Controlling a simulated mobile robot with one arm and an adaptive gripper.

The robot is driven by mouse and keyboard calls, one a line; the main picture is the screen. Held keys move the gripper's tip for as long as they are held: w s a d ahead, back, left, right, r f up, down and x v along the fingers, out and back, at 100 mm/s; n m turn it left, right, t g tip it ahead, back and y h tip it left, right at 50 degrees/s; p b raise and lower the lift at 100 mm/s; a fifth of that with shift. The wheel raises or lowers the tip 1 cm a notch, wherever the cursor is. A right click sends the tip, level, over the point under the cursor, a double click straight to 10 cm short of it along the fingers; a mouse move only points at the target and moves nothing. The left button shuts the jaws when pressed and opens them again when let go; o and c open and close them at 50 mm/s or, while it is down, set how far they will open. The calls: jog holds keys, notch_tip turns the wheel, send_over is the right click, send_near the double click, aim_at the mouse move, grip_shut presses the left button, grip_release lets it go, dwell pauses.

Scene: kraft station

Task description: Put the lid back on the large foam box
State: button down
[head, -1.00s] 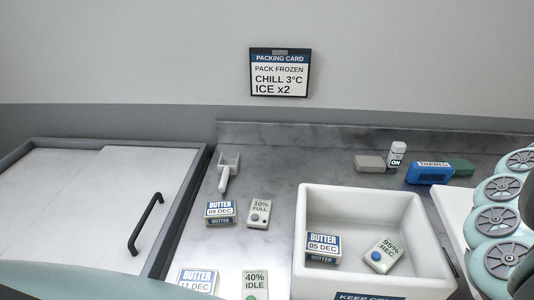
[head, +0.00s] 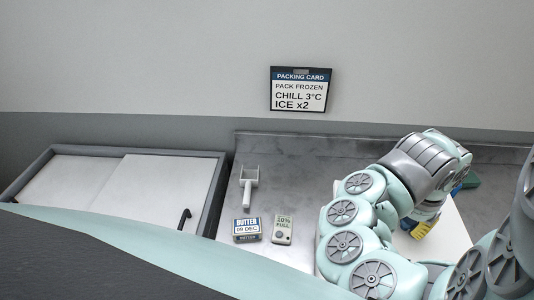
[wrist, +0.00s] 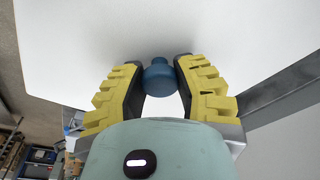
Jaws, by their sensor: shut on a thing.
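The white lid (head: 455,240) is at the right of the head view, partly behind my arm. In the wrist view the lid (wrist: 225,35) fills the upper part, with a blue knob (wrist: 160,80) on it. My gripper (wrist: 160,70) has its yellow fingers closed on the knob from both sides. In the head view my gripper (head: 424,226) is over the lid, and the knob is hidden there. Whether the lid is raised or resting on something I cannot tell. The large foam box is hidden behind my arm in the head view.
A chest with white sliding lids (head: 90,190) is at the left. A white scoop (head: 249,188), a butter pack (head: 247,228) and a "10% FULL" pack (head: 282,229) lie on the grey counter (head: 310,165). A packing card (head: 299,89) hangs on the wall.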

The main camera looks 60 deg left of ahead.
aim_at(395, 236)
jog(key=shift+s+a+r+p, duration=0.1)
jog(key=shift+s+r+p, duration=0.15)
jog(key=shift+s, duration=0.35)
jog(key=shift+s+a+r+p, duration=0.1)
jog(key=shift+s+r+p, duration=0.15)
jog(key=shift+s, duration=0.35)
notch_tip(395, 236, down, 5)
jog(key=b, duration=0.5)
jog(key=shift+d+r, duration=0.1)
jog(key=shift+f+b, duration=0.45)
jog(key=shift+f, duration=0.4)
jog(key=shift+r+p, duration=0.1)
jog(key=shift+p, duration=0.4)
jog(key=shift+f, duration=0.25)
dwell(0.9)
jog(key=shift+c, duration=0.5)
grip_release()
jog(key=shift+r, duration=0.1)
